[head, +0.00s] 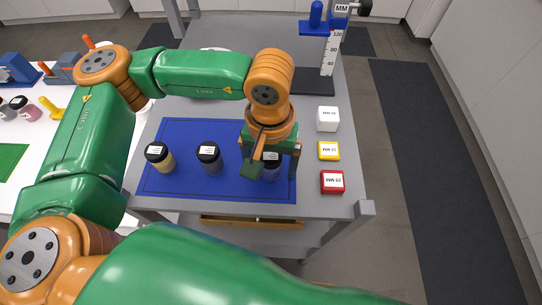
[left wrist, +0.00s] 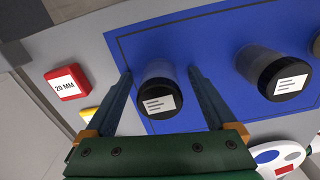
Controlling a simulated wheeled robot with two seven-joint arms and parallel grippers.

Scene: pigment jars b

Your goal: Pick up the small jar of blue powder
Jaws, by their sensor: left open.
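A small black-lidded jar (head: 271,172) stands at the right of the blue mat (head: 182,190), partly hidden by my left gripper (head: 270,168). Its powder looks dark bluish, but the shade is hard to tell. In the left wrist view this jar (left wrist: 160,92) is upright between the two spread fingers of the left gripper (left wrist: 159,74), with a gap on each side. The gripper is open and points down at it. A middle jar (head: 210,158) with greyish contents and a left jar (head: 160,157) with tan powder stand on the same mat. My right gripper is out of view.
White (head: 328,119), yellow (head: 328,151) and red (head: 332,182) blocks line the table's right side. A height gauge (head: 331,50) stands at the back right. A white round palette (left wrist: 285,155) lies beyond the mat. A white table (head: 40,130) is at the left.

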